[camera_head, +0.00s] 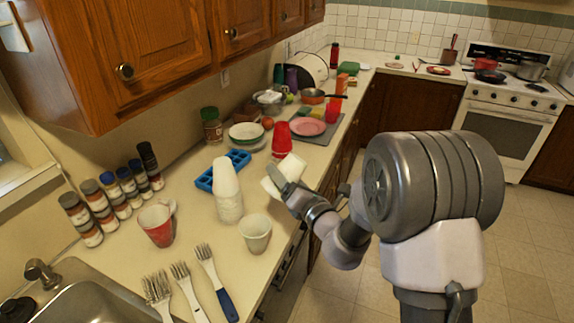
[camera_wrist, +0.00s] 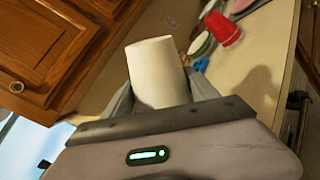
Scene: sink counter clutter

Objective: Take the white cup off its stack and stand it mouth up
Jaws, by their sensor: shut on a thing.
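My gripper (camera_head: 279,187) is at the right of the counter, above its front edge. It is shut on a white cup (camera_head: 287,172), which is tilted. In the wrist view the white cup (camera_wrist: 158,72) stands out between the two fingers. Left of it in the head view is a stack of white cups (camera_head: 228,190), mouth down, standing on the counter. The held cup is apart from this stack. Another white cup (camera_head: 256,235) stands mouth up on the counter, in front of the stack.
A blue tray (camera_head: 205,181), red cups (camera_head: 281,138) and bowls (camera_head: 246,132) stand behind. Spice jars (camera_head: 110,195) line the wall. Little counter is free.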

